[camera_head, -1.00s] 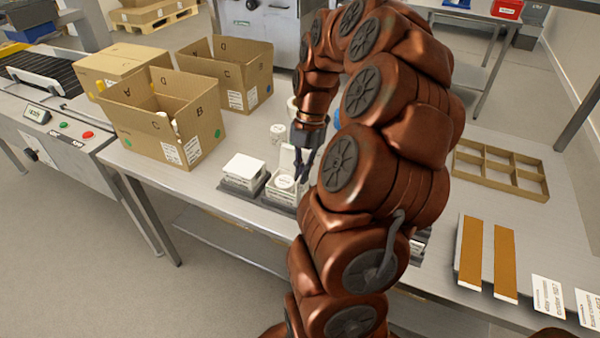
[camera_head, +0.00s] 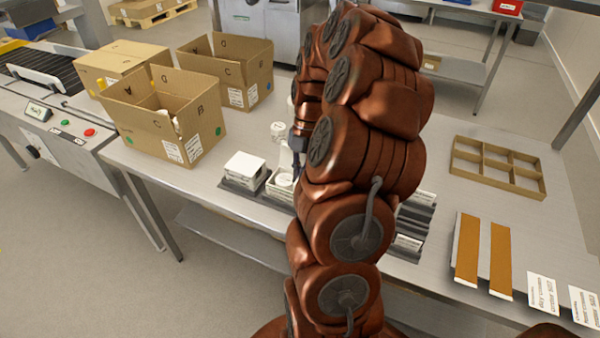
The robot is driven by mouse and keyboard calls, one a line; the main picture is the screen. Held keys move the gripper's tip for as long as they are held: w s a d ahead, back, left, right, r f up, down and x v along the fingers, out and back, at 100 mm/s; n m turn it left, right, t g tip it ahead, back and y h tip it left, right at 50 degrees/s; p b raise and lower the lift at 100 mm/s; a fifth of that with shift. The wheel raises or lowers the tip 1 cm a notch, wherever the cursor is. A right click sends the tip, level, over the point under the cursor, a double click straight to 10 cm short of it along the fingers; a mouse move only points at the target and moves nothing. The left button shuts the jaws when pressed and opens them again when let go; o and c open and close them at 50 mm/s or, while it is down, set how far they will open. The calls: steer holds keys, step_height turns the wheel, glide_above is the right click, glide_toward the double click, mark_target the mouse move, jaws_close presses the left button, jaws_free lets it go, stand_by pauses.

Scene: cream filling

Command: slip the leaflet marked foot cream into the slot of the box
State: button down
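A small open white box (camera_head: 273,187) sits in a dark holder on the metal table, with a white round-lidded jar (camera_head: 285,180) inside it. Its right side is hidden by my arm. My gripper (camera_head: 297,160) is just above and behind the box's right side. Its fingers are mostly hidden by my arm, so its opening and any held thing cannot be made out. Right of my arm, a dark slotted rack (camera_head: 424,212) holds pieces with white labelled edges (camera_head: 408,243). White printed cards (camera_head: 543,297) and (camera_head: 585,306) lie at the right front. I cannot read which is marked foot cream.
A closed white box (camera_head: 245,166) sits left of the open one. A white jar (camera_head: 278,130) stands behind. Open cartons (camera_head: 165,120) and (camera_head: 229,70) stand at the left. Brown strips (camera_head: 483,252) and an empty divided tray (camera_head: 498,168) lie right. The table between them is clear.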

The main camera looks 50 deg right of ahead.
steer(key=shift+f+b, duration=0.5)
steer(key=shift+f, duration=0.15)
steer(key=c, duration=1.3)
jaws_free()
steer(key=shift+r+p, duration=0.6)
steer(key=shift+r, duration=0.25)
steer(key=shift+b+v, duration=1.1)
steer(key=shift+v, duration=4.75)
